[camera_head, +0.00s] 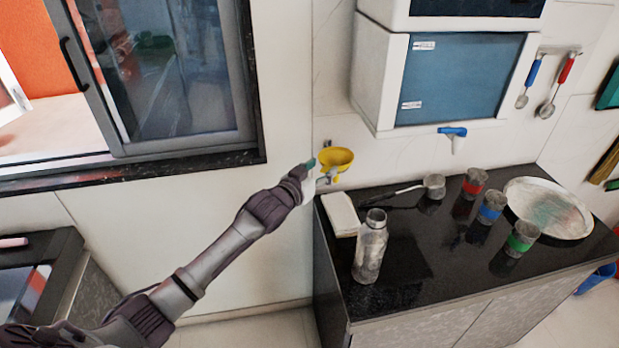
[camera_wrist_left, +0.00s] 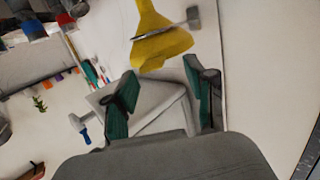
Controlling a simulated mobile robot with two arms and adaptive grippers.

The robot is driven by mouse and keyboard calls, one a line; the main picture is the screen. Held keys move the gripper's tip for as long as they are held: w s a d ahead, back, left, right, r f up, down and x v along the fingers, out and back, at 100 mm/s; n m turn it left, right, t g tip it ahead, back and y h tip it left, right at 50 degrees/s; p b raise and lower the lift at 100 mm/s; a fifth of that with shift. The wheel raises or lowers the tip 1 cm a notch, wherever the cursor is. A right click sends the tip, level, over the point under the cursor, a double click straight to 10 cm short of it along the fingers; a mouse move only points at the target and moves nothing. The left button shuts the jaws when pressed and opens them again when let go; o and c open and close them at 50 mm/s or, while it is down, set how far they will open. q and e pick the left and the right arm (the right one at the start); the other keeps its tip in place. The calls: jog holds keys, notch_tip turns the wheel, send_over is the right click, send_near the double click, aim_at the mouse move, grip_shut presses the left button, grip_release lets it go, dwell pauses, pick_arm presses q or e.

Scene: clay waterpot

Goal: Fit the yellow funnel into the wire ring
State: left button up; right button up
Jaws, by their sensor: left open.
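The yellow funnel (camera_head: 336,157) is at the wall, above the left end of the black counter, with its wide mouth up. In the left wrist view the funnel (camera_wrist_left: 160,48) lies just beyond my fingertips. The thin grey wire ring (camera_wrist_left: 183,25) crosses the front of the funnel's body, with the funnel passing through it; the full seating is hard to tell. My left gripper (camera_head: 316,171) is beside the funnel on its left. In the wrist view my left gripper (camera_wrist_left: 160,74) has its teal fingers spread, with nothing between them. My right gripper is not in view.
A metal bottle (camera_head: 371,248) and a white block (camera_head: 341,214) stand on the counter's left end. Several banded cups, a ladle (camera_head: 433,187) and a round tray (camera_head: 578,222) are farther right. A window frame (camera_head: 190,165) is left of the funnel. A blue-fronted box (camera_head: 460,80) hangs above.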

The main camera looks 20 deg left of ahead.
pick_arm(q)
jog(key=v, duration=1)
jog(key=shift+s, duration=0.3)
jog(key=shift+w, duration=0.1)
